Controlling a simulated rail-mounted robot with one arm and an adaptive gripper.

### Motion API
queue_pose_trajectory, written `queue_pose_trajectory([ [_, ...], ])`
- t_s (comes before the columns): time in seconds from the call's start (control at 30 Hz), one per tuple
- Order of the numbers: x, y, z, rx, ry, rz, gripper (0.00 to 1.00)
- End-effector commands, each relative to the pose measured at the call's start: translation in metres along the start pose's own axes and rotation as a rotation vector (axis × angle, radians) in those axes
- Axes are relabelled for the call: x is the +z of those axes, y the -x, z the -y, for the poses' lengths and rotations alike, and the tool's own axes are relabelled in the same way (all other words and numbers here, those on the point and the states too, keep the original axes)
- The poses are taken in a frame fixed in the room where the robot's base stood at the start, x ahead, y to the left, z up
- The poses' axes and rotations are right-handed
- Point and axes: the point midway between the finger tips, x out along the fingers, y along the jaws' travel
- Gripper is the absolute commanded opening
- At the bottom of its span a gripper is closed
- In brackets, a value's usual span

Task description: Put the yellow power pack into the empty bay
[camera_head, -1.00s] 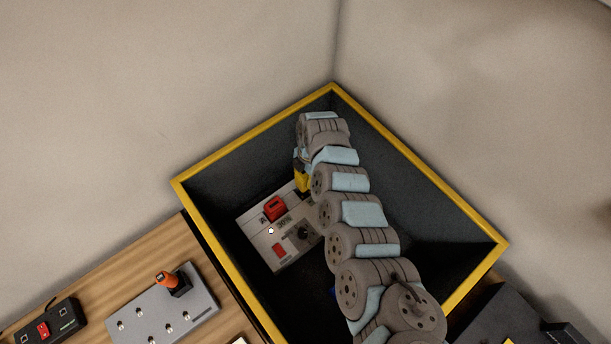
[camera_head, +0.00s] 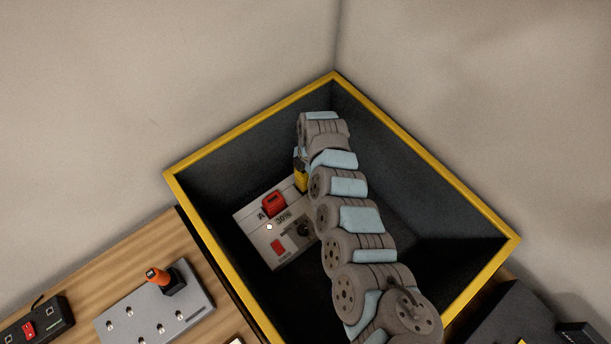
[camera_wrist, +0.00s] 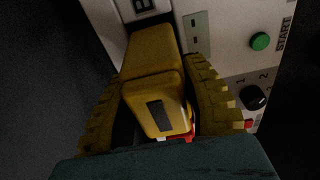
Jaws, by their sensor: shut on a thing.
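The yellow power pack (camera_wrist: 155,70) is between the two ridged yellow fingers of my gripper (camera_wrist: 160,85), which is shut on it. In the head view a small bit of yellow (camera_head: 301,180) shows beside my wrist, at the upper right edge of the pale panel (camera_head: 262,238). In the wrist view the pack's far end is close to the panel, just below a label "B" (camera_wrist: 143,5) with a dark area around it. The pack hides what lies behind it, so I cannot tell whether its end is inside a bay.
The panel lies inside a deep dark box with a yellow rim (camera_head: 420,157). It carries a red block (camera_head: 273,204) by the letter A, a black knob (camera_wrist: 253,97) and a green START button (camera_wrist: 260,41). A wooden bench (camera_head: 105,270) with a grey lever plate (camera_head: 160,310) stands left.

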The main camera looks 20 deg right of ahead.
Motion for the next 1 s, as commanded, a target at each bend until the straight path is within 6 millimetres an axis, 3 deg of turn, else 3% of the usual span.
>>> queue_pose_trajectory([
  [0.6, 0.004, -0.028, 0.000, -0.001, 0.001, 0.001, 0.04],
  [1.0, 0.004, -0.031, 0.000, 0.000, 0.001, 0.000, 0.04],
])
